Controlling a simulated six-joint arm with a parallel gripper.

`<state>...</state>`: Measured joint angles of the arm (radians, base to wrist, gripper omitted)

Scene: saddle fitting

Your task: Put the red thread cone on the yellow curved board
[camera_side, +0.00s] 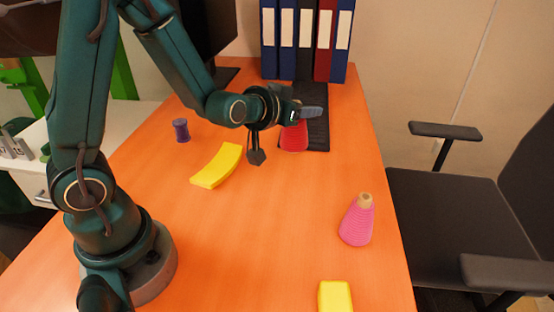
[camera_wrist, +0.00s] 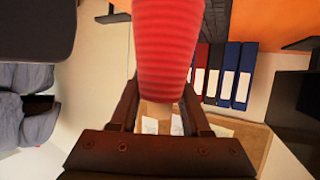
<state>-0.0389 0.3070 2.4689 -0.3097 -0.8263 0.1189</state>
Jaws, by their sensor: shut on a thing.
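The red thread cone (camera_side: 293,138) is at the far end of the desk, in front of the black pad as seen in the side view. My gripper (camera_side: 302,113) is shut on the cone's top end. In the wrist view the ribbed red cone (camera_wrist: 166,45) is between the two fingers of my gripper (camera_wrist: 160,108). I cannot tell whether its base touches the desk. The yellow curved board (camera_side: 217,167) lies on the desk to the left of the cone and nearer the camera; its top is bare.
A purple spool (camera_side: 181,130) stands behind and left of the board. A pink thread cone (camera_side: 357,222) stands at the right, and a yellow block (camera_side: 335,296) lies at the front. Binders (camera_side: 305,45) line the back edge. The middle of the desk is clear.

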